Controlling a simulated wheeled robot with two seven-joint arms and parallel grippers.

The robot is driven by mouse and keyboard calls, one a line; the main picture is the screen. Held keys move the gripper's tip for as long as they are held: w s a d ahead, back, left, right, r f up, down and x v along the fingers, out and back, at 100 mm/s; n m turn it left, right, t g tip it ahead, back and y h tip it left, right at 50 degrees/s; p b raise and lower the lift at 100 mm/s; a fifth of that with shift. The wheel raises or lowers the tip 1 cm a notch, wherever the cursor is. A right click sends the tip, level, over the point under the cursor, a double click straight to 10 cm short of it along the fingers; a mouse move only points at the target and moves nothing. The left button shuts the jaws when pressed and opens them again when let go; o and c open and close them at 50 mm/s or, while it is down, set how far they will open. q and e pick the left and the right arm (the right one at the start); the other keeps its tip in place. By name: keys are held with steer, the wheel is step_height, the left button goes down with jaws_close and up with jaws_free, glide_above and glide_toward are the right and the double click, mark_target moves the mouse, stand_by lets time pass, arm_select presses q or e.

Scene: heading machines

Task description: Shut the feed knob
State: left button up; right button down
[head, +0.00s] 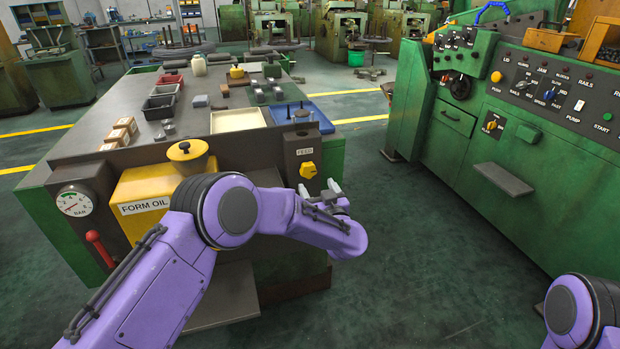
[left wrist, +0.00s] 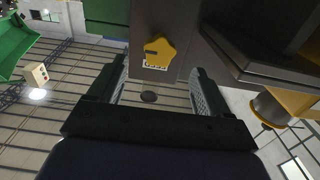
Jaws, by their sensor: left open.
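The feed knob (head: 308,170) is a yellow star-shaped knob on a dark plate under a small FEED label, at the right front corner of the green bench. It also shows, upside down, in the left wrist view (left wrist: 158,52). My left gripper (head: 319,189) is open, just below and in front of the knob in the head view. In the left wrist view its two fingers (left wrist: 160,68) stand apart, with the knob between and beyond their tips, and nothing held. I cannot tell the exact gap. My right gripper is out of view.
Left of the knob on the bench front are a yellow FORM OIL tank (head: 150,200), a pressure gauge (head: 74,201) and a red lever (head: 98,245). A grey shelf (head: 222,300) juts out below. A green control machine (head: 530,150) stands right, with free floor between.

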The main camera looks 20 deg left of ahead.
mark_target(310, 173)
arm_select(q)
steer(key=x, duration=0.7)
steer(key=shift+w+a, duration=0.2)
steer(key=c, duration=1.1)
